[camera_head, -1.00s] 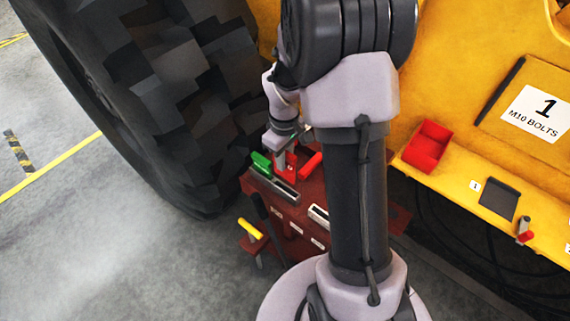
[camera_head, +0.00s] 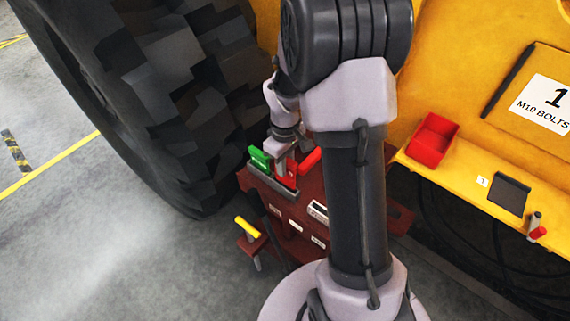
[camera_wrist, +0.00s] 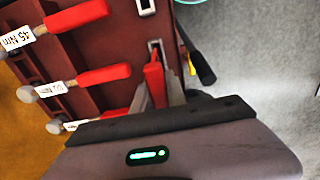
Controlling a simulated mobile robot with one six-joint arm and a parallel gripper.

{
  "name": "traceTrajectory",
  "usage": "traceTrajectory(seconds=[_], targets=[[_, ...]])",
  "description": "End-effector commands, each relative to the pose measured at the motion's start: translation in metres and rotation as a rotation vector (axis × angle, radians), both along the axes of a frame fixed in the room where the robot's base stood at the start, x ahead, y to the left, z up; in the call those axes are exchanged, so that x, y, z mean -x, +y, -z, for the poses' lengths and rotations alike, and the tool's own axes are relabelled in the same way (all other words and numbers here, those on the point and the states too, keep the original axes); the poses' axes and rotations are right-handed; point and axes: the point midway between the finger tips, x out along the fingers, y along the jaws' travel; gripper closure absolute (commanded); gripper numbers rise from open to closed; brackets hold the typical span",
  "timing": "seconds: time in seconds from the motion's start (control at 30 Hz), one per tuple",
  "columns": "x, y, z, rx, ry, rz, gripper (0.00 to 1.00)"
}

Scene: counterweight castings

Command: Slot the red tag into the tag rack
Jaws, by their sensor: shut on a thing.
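My gripper (camera_head: 285,163) is shut on the red tag (camera_head: 291,174), just above the grey tag rack (camera_head: 268,184) on the dark red stand. A green tag (camera_head: 260,158) stands at the rack's left end. I cannot tell whether the tag's lower end is in the rack. My fingers partly hide it in both views.
Red-handled tools (camera_wrist: 90,78) with labels lie along the stand beside my gripper. A yellow-handled tool (camera_head: 248,227) is at the stand's front. A large tyre (camera_head: 160,90) stands close on the left. A red bin (camera_head: 432,139) sits on the yellow ledge at right.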

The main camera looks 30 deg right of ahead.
Motion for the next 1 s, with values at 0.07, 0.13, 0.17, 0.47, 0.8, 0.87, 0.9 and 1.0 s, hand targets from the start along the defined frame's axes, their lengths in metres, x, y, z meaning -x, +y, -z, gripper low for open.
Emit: traceTrajectory(seconds=[0.07,0.13,0.17,0.47,0.8,0.87,0.9,1.0], targets=[[0.000,0.000,0.004,0.000,0.000,0.000,1.00],[0.000,0.000,0.007,0.000,0.000,0.000,1.00],[0.000,0.000,0.008,0.000,0.000,0.000,1.00],[0.000,0.000,0.021,0.000,0.000,0.000,1.00],[0.000,0.000,0.035,-0.001,0.000,0.000,1.00],[0.000,0.000,0.038,-0.001,0.000,0.000,1.00],[0.000,0.000,0.039,-0.001,0.000,0.000,1.00],[0.000,0.000,0.043,0.000,0.000,0.000,1.00]])
